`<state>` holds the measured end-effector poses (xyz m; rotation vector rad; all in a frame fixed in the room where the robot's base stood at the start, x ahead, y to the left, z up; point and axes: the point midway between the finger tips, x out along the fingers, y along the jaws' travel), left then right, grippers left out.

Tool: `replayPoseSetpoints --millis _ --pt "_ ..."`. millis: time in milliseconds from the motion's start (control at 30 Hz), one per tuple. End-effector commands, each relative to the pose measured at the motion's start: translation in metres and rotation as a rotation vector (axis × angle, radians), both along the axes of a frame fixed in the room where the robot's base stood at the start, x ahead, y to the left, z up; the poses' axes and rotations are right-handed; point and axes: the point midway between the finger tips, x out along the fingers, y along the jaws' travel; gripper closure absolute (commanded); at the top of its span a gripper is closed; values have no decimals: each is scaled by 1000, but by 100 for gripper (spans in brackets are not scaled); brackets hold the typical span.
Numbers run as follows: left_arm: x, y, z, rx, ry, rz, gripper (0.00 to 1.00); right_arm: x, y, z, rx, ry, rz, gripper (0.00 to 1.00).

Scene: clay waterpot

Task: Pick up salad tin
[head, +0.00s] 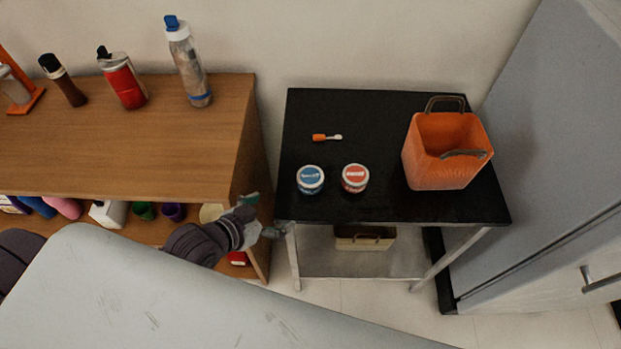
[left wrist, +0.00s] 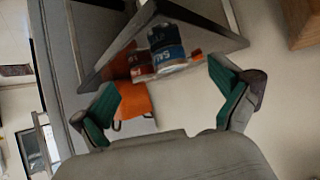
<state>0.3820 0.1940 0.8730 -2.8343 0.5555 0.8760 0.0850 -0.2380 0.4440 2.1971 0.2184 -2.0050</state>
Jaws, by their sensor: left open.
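Two short round tins stand upright side by side near the front left of a black-topped table (head: 390,207). One is the blue tin (head: 311,180); its label in the left wrist view (left wrist: 166,48) seems to start with "SAL", the rest unreadable. The other is the red tin (head: 355,178), partly hidden behind the blue one in the wrist view. My left gripper (head: 263,215) is open and empty, just off the table's front left corner, short of the blue tin. Its two green-padded fingers are spread in the wrist view, with the tins beyond them. My right gripper does not show.
An orange basket (head: 432,170) with handles stands on the table's right side. A small orange-handled tool (head: 326,138) lies behind the tins. A wooden shelf (head: 110,165) with bottles is at the left, and a grey cabinet (head: 550,150) is at the right.

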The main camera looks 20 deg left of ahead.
Motion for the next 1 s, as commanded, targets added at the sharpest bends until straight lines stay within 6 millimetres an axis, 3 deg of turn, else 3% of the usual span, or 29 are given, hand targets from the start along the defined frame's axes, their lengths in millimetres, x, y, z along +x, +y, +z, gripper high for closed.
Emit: replayPoseSetpoints --millis 333,633,1000 --pt "32 9 15 -92 -190 -33 1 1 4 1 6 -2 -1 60" --pt "80 -14 -6 -93 -192 -33 1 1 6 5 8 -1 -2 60" --pt "108 -31 -17 -93 -190 -34 1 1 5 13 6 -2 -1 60"
